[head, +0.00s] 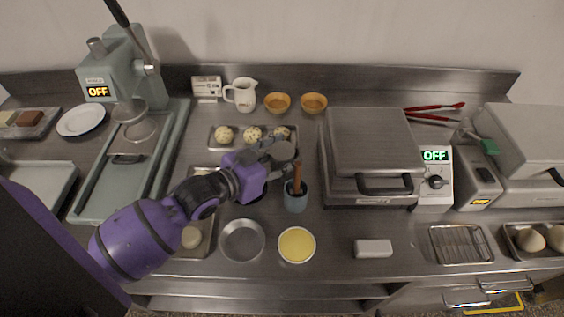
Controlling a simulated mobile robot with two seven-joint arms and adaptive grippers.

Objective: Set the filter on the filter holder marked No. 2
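I cannot make out a filter or a holder marked No. 2 in the head view. My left gripper (283,146) reaches in from the left over the middle of the counter, near the tray of speckled dough balls (253,134). A round grey shape (284,153) shows at its fingers; I cannot tell what it is or whether it is held. The finger opening is too small to judge. A blue-grey cup (296,203) with a brown handle in it stands just in front of the gripper. My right gripper is out of view.
A green press (110,80) stands at the left and a closed grill press (370,150) at the right. A white jug (243,94) and two orange bowls (277,102) stand at the back. A round pan (242,241) and yellow-filled bowl (297,245) sit in front.

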